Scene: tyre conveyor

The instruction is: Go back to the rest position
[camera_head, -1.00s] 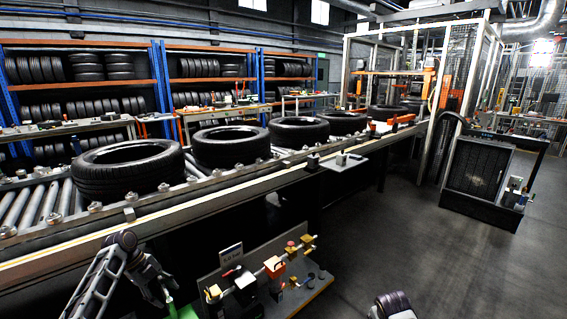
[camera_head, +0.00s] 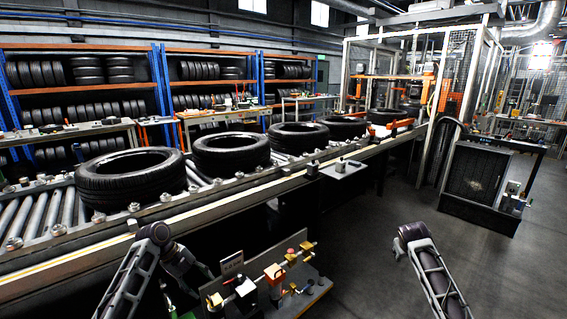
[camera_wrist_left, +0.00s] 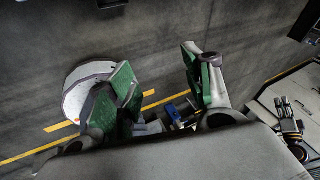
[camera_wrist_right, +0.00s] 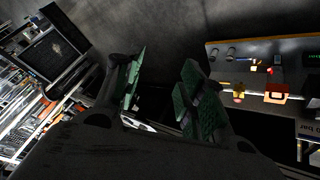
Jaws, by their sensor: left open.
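My left gripper (camera_wrist_left: 165,82) is open and empty in the left wrist view. Its green-padded fingers stand apart over the grey floor. In the head view the left arm is folded at the lower left, in front of the conveyor, and its fingers are mostly out of sight. My right gripper (camera_wrist_right: 165,65) is open in the right wrist view, with nothing held between its green pads. In the head view the right arm's grey link rises at the lower right over open floor; its fingers are not visible there.
A roller conveyor (camera_head: 60,261) carries several black tyres, the nearest being a large tyre (camera_head: 130,180). A board with valves and fittings (camera_head: 305,292) lies between my arms, below the conveyor. A dark cabinet (camera_head: 475,178) stands at the right. The floor before it is clear.

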